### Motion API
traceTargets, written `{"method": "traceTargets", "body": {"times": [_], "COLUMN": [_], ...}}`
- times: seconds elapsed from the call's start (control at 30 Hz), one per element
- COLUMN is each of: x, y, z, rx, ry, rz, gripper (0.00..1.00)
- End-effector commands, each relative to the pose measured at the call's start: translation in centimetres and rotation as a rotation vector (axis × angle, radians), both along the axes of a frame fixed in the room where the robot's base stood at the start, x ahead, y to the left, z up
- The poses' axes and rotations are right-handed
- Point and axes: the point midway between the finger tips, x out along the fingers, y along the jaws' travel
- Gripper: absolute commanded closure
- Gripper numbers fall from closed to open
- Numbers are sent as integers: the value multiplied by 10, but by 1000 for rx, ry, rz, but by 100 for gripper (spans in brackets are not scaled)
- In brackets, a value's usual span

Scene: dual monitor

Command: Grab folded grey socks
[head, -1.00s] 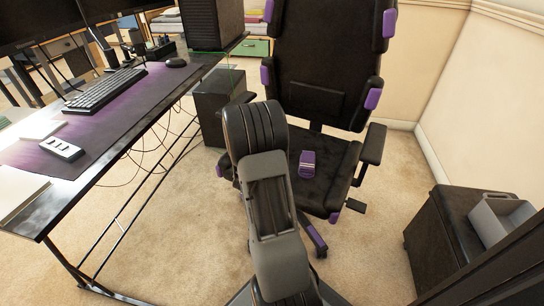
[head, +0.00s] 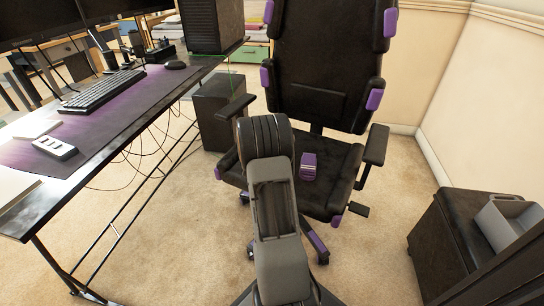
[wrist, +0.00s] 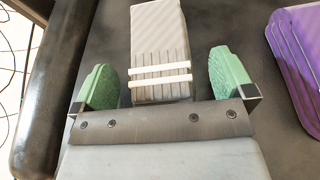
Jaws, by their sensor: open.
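The folded grey socks (wrist: 160,45) lie on the dark chair seat, in the wrist view at top centre. They look like a ribbed grey bundle with two pale stripes across the near end. My gripper (wrist: 163,78) is open, with one green fingertip on each side of the near end of the socks. Gaps show between both fingertips and the socks, so neither finger touches them. In the head view my arm hides the grey socks and the gripper.
A purple folded bundle (wrist: 297,58) lies on the seat to the right, and it also shows in the head view (head: 309,167). The office chair (head: 345,165) has armrests on both sides. A desk (head: 110,150) stands left; a dark cabinet (head: 440,250) with a grey bin stands right.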

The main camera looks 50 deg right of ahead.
Motion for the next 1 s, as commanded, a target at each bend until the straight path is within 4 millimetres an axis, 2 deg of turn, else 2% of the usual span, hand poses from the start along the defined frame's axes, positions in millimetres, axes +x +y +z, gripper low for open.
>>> {"method": "traceTargets", "body": {"times": [0.13, 0.67, 1.0], "x": [0, 0, 0], "y": [0, 0, 0], "z": [0, 0, 5], "rx": [0, 0, 0], "ry": [0, -1, -1], "rz": [0, 0, 0], "gripper": [2, 53, 53]}}
